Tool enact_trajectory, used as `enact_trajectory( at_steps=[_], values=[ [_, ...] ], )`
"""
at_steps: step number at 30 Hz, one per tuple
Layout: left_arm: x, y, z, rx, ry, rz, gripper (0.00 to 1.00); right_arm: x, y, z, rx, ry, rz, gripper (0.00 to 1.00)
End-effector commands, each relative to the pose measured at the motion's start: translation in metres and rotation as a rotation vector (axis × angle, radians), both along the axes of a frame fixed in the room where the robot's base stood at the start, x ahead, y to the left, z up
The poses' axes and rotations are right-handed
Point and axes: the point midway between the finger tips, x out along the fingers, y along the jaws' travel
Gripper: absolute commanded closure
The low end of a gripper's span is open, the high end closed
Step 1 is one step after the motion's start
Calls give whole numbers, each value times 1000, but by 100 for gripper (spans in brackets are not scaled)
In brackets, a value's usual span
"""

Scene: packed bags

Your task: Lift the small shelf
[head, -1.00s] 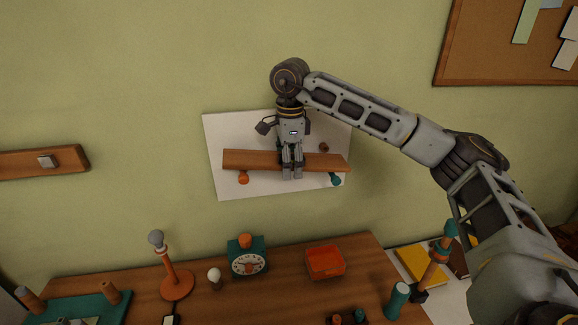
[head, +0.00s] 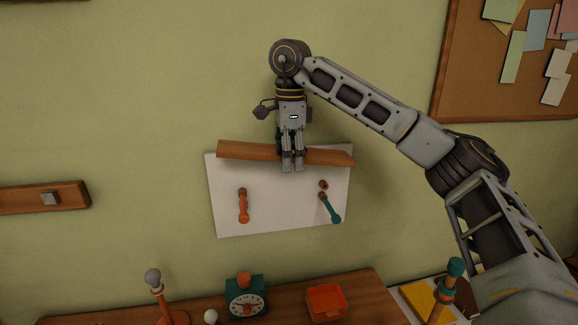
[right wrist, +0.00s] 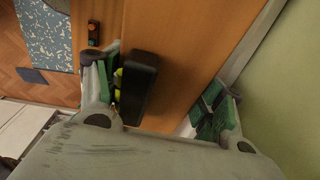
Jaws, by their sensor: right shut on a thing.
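The small shelf is a brown wooden board (head: 245,151), held near the top edge of a white wall panel (head: 285,205) in the head view. My right gripper (head: 293,165) points down and is shut on the board near its middle. In the right wrist view the wood (right wrist: 185,50) fills the space between my green-padded fingers (right wrist: 160,105). Below the board, an orange peg (head: 243,206) and a teal peg (head: 331,209) show on the panel, with bare panel between them. My left gripper is not in view.
A wooden table (head: 250,318) below holds an orange lamp-like stand (head: 165,300), a teal clock (head: 245,297) and an orange tray (head: 326,301). A wooden strip with a switch (head: 50,198) is on the wall at left, a cork board (head: 480,80) at right.

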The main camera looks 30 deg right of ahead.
Motion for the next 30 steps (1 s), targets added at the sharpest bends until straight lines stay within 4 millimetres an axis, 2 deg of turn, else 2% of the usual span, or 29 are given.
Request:
enact_trajectory(
  at_steps=[1,6,12,19,30],
  values=[
    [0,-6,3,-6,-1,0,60,0,0,9,0,-3,0,62],
    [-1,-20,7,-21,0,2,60,0,0,25,1,-2,-1,62],
    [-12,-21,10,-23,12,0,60,0,0,36,1,-1,-1,62],
    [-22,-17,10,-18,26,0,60,0,0,40,1,-1,-1,62],
    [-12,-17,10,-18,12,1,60,0,0,40,1,0,0,62]
  ],
)
